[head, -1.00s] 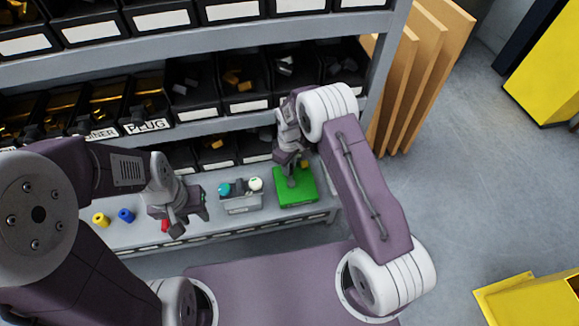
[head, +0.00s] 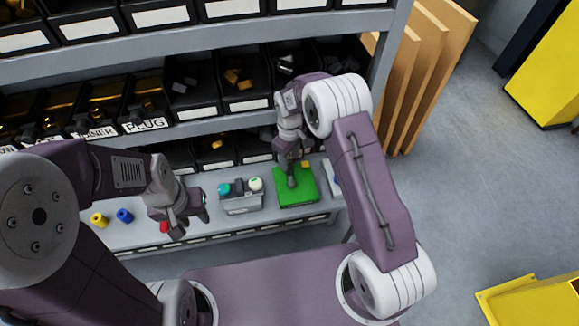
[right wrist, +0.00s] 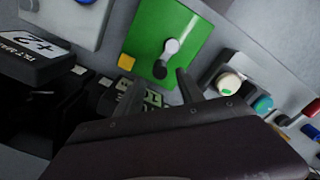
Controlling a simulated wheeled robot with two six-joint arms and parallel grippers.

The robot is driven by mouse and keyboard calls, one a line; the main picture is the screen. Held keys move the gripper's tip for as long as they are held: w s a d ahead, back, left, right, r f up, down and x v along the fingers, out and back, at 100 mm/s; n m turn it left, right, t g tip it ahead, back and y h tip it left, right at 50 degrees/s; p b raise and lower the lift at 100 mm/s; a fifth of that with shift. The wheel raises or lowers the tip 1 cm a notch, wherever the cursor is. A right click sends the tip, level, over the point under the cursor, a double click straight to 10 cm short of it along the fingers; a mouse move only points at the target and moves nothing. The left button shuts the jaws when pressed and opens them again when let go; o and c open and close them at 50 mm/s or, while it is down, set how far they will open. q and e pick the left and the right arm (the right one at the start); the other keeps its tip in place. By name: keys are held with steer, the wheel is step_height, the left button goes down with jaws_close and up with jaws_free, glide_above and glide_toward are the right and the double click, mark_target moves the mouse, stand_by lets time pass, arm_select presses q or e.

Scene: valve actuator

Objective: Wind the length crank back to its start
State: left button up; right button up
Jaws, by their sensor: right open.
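The crank (right wrist: 168,56) is a small grey arm with a pale hub and a dark round knob, on the green plate (right wrist: 180,20) in the right wrist view. The green plate (head: 298,196) also shows in the head view, on the bench. My right gripper (right wrist: 158,90) is open, its two fingers apart just short of the crank knob, with nothing seen between them but background. In the head view my right gripper (head: 291,177) hangs over the plate and partly hides the crank. My left gripper (head: 190,222) seems open and empty, left of the grey box.
A grey box (head: 241,203) with teal and white knobs stands left of the green plate. A yellow block (right wrist: 126,61) sits at the plate's edge. Yellow (head: 99,220), blue (head: 125,215) and red (head: 164,227) pieces lie at the left. Shelf bins (head: 246,82) rise behind.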

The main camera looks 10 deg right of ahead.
mark_target(290, 166)
step_height(290, 166, up, 4)
steer(key=shift+s+r+b, duration=0.1)
steer(key=shift+r+b, duration=0.05)
steer(key=shift+b, duration=0.15)
